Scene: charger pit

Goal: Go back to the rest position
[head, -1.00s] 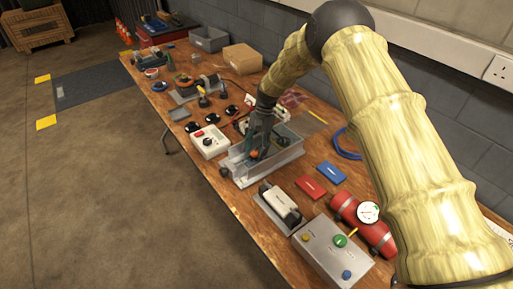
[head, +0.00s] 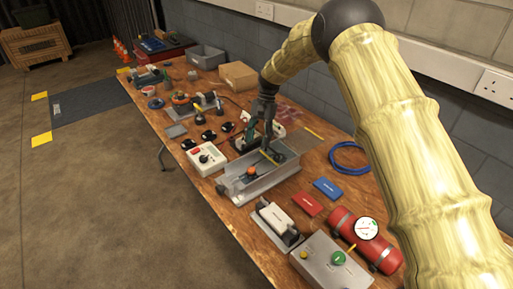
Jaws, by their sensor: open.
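My gripper (head: 262,138) is dark and hangs at the end of my pale, bamboo-like arm. It is above and behind the grey open-topped case (head: 262,188) in the middle of the bench. Its fingers are open, with no held object visible. An orange knob (head: 250,171) sits inside the case, apart from my gripper. The fingertips are small in the picture, and some of the back of the case is hidden.
The wooden bench (head: 228,218) is crowded. A white control box (head: 204,160), red and blue cards (head: 307,203), a red cylinder with a gauge (head: 352,236) and a blue cable coil (head: 349,157) surround the case. The wall is behind; open floor lies left.

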